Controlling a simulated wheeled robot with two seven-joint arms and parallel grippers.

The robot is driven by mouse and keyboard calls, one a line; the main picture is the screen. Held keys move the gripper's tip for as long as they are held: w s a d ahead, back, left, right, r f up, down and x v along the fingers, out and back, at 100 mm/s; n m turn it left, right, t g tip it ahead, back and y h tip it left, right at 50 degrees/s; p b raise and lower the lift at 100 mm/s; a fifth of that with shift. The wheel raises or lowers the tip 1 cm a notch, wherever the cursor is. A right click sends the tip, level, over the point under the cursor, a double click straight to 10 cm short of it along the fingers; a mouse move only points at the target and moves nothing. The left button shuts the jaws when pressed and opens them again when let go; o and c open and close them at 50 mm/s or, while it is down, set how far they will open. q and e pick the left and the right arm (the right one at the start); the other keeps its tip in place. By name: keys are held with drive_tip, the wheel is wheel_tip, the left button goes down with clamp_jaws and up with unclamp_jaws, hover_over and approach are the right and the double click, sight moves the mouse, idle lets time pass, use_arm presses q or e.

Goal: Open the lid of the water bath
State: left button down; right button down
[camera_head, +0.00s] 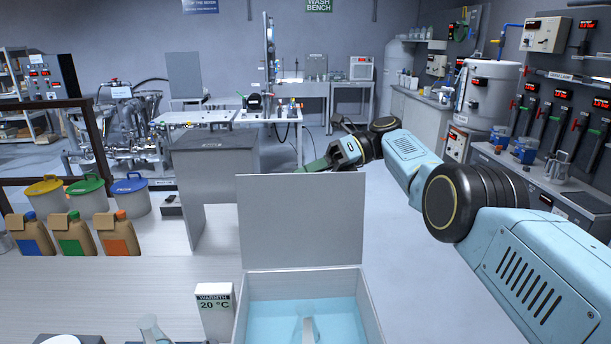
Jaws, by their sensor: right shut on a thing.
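The water bath (371,308) stands at the bottom centre, an open-topped pale box with blue water inside. Its grey lid (301,222) stands upright along the bath's far edge, so the bath is open. A pale, partly see-through object (307,326) stands in the water. My left gripper is not in view.
A warmth display (215,308) reading 20 °C stands left of the bath, with a glass flask (154,330) near it. Bottles (75,234) and lidded buckets (88,198) stand at the left. Bare bench lies between them.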

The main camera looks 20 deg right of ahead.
drive_tip(key=shift+f, duration=0.1)
drive_tip(key=c, duration=1.8)
unclamp_jaws()
wheel_tip(320, 180, up, 5)
drive_tip(key=shift+r+p, duration=0.1)
drive_tip(key=shift+p, duration=0.35)
wheel_tip(320, 180, up, 4)
drive_tip(key=p, duration=0.3)
drive_tip(key=shift+r+p, duration=0.45)
drive_tip(key=shift+p, duration=0.15)
